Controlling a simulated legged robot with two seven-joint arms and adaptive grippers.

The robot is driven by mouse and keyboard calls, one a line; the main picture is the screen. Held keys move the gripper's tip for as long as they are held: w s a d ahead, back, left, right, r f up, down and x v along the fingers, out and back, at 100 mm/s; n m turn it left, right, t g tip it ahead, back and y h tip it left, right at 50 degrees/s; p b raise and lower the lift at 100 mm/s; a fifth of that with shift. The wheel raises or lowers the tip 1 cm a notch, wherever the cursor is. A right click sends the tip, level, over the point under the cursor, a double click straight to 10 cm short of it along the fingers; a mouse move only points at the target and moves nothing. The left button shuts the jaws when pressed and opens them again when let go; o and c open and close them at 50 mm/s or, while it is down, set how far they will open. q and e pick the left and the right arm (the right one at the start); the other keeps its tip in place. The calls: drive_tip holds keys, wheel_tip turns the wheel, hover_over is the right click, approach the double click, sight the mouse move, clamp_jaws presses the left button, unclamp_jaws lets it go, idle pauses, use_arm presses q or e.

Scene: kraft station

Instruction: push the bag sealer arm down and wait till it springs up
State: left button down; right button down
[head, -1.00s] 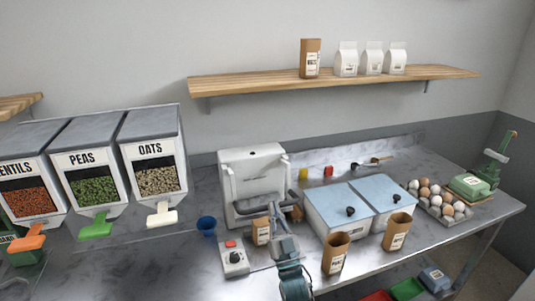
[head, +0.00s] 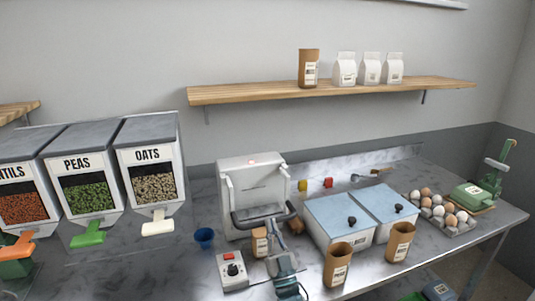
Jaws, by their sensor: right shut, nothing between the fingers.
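The white bag sealer (head: 258,176) stands at the back middle of the counter, with a small red light glowing on its top. Its dark sealer arm (head: 245,217) is down, stretched across the front of the machine. My right gripper (head: 269,221) is shut and empty, at the sealer arm's front bar. It appears to touch the bar, but the exact contact is too small to tell. A brown kraft bag (head: 260,242) stands under the bar, partly hidden by the bar and my right gripper. My left gripper is out of view.
A control box (head: 232,270) with a red switch and knob sits in front of the sealer. Blue-lidded bins (head: 336,217) and two open kraft bags (head: 338,265) stand right. Dispensers (head: 152,170) line the left.

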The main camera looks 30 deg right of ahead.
drive_tip(key=shift+w+f+y, duration=0.25)
drive_tip(key=shift+f+y, duration=0.05)
drive_tip(key=shift+f, duration=0.45)
drive_tip(key=s+a+f, duration=0.1)
drive_tip(key=s+a, duration=0.1)
drive_tip(key=s, duration=0.6)
drive_tip(key=s+a+f, duration=0.1)
drive_tip(key=s, duration=0.6)
drive_tip(key=shift+s+a, duration=0.35)
drive_tip(key=shift+s, duration=0.05)
drive_tip(key=shift+f, duration=0.1)
